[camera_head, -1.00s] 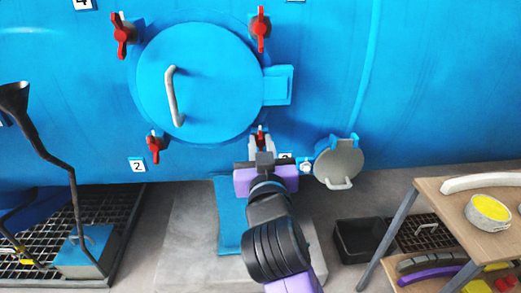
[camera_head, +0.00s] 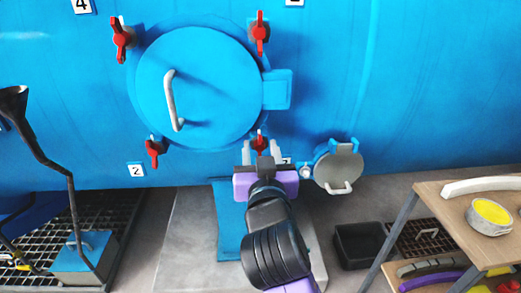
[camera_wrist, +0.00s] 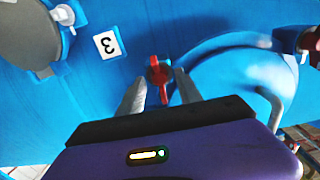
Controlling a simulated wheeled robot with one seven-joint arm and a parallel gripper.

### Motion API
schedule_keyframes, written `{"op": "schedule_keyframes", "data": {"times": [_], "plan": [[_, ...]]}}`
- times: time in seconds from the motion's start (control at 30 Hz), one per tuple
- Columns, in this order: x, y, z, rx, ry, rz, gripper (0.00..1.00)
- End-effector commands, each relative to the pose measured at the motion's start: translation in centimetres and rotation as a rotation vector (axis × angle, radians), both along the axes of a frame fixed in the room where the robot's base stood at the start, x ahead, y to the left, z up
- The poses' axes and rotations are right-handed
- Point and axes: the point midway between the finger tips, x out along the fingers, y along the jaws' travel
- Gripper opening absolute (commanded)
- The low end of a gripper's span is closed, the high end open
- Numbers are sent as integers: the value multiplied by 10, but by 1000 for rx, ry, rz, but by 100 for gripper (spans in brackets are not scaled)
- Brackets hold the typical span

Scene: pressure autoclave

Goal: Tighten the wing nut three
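Wing nut three (camera_head: 259,141) is the red wing nut at the lower right of the round blue door. In the wrist view it (camera_wrist: 160,74) stands nearly upright in the picture, beside the label "3" (camera_wrist: 108,45). My gripper (camera_head: 261,150) is in front of it. In the wrist view my gripper (camera_wrist: 161,80) is open, with one grey finger on each side of the nut and visible gaps between. In the head view the gripper hides part of the nut's surroundings and most of the label.
The round door (camera_head: 200,85) has a grey handle (camera_head: 170,100). Other red wing nuts sit at upper left (camera_head: 121,40), upper right (camera_head: 260,33) and lower left (camera_head: 153,151). A small grey round hatch (camera_head: 338,168) is close to the gripper's right. A wooden table (camera_head: 450,215) stands at far right.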

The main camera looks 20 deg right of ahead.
Motion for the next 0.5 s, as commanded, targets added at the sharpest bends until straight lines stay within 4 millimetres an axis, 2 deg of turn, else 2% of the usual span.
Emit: {"op": "schedule_keyframes", "data": {"times": [0.23,0.5], "plan": [[-8,3,1,-2,-2,1,42],[-49,17,0,-1,0,3,42]]}}
